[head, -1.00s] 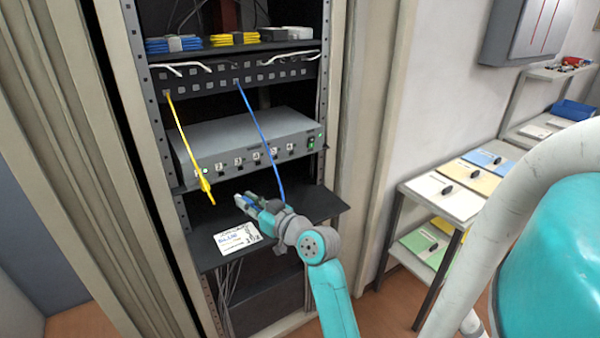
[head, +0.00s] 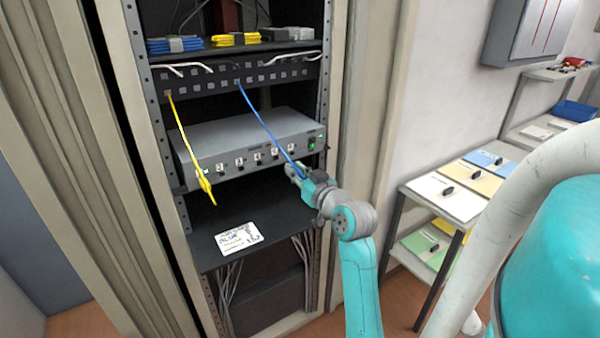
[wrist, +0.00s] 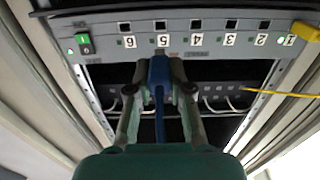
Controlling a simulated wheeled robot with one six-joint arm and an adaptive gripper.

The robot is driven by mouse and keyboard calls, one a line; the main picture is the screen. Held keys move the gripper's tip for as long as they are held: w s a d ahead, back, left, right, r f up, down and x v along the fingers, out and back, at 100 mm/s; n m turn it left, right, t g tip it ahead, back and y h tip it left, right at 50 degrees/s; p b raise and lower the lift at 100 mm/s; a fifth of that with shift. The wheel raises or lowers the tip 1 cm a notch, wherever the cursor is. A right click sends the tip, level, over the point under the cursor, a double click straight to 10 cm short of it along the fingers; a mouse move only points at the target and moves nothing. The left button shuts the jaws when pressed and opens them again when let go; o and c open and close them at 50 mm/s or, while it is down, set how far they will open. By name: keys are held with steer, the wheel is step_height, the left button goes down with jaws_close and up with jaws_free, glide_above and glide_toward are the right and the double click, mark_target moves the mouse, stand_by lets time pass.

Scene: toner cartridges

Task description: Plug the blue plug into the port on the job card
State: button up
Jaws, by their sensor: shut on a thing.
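My gripper (head: 303,174) is shut on the blue plug (wrist: 160,72), in front of the right part of the grey switch box (head: 240,140). In the wrist view the plug points at the row of numbered ports, lined up below port 5 (wrist: 162,26). That port shows open and dark beyond the plug's tip, so the plug looks apart from it. The fingers hide much of the plug in the head view. The blue cable (head: 262,122) runs up to the patch panel. The job card (head: 239,237) lies on the black shelf; it reads "BLUE", its smaller writing is unclear.
A yellow cable (head: 188,140) hangs from the panel, its yellow plug (head: 206,186) at the left end of the box, near port 1. The patch panel (head: 200,82) is above. The lower shelf (head: 215,215) is mostly clear.

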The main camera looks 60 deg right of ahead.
steer(key=shift+w+d+f, duration=0.25)
steer(key=shift+w+d, duration=0.1)
steer(key=shift+w, duration=0.25)
steer(key=shift+w+d+f, duration=0.25)
steer(key=shift+w+d, duration=0.1)
steer(key=shift+w, duration=0.25)
steer(key=shift+x, duration=1.05)
steer(key=shift+x, duration=1.7)
stand_by(2.0)
steer(key=o, duration=0.9)
steer(key=shift+s+f, duration=0.1)
steer(key=v, duration=1.1)
steer(key=shift+s+a, duration=0.25)
steer(key=shift+s, duration=0.05)
